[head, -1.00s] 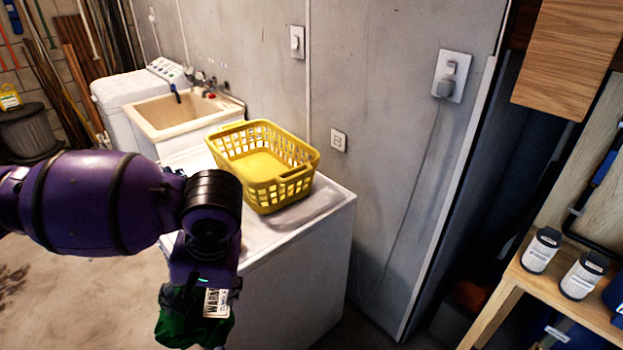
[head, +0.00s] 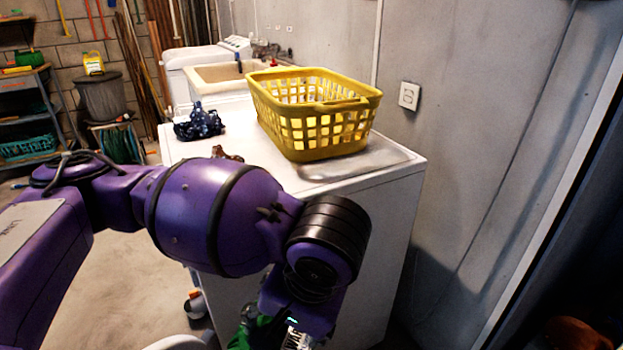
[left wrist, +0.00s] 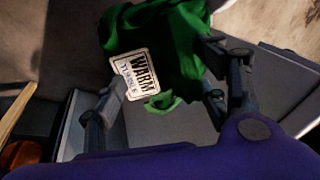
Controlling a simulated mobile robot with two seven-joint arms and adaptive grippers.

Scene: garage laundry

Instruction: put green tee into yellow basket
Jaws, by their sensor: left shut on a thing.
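The yellow basket (head: 318,112) stands upright on top of the white machine, and its visible inside looks empty. My left gripper (head: 277,335) is low in front of the machine, below its top and below the basket. It is shut on the green tee (head: 250,332), which is mostly cut off by the bottom edge. In the left wrist view the crumpled green tee (left wrist: 180,50) hangs at the fingers (left wrist: 165,95), with a white tag reading "WARM" on it. My right gripper is not in view.
The white machine (head: 400,185) has a dark blue patterned cloth (head: 198,123) and a small brown item (head: 228,153) on its top, left of the basket. A sink (head: 215,76) lies behind. The grey wall (head: 480,110) borders the right side.

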